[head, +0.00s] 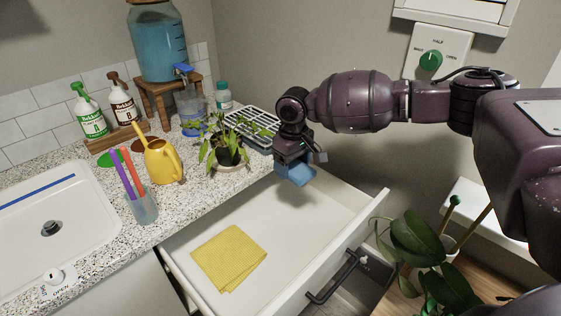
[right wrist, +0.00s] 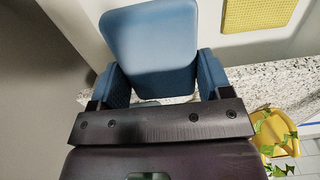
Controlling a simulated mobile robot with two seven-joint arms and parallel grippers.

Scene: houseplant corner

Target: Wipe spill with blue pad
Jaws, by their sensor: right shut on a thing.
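The blue pad (head: 296,172) is in my right gripper (head: 292,155), above the open drawer near the counter's edge. In the right wrist view the pad (right wrist: 150,50) shows as a flat blue block in front of the gripper, with blue parts at both sides. My right gripper is shut on it. I cannot make out a spill on the counter (head: 190,203); the area behind the plant and tray is partly hidden. My left gripper is not in view.
The open drawer (head: 310,205) holds a folded yellow cloth (head: 229,258). A potted plant (head: 228,152), wire rack (head: 252,130), yellow watering can (head: 162,160) and cup of sticks (head: 143,207) crowd the counter. A leafy plant (head: 418,238) stands at right. The sink (head: 50,215) is left.

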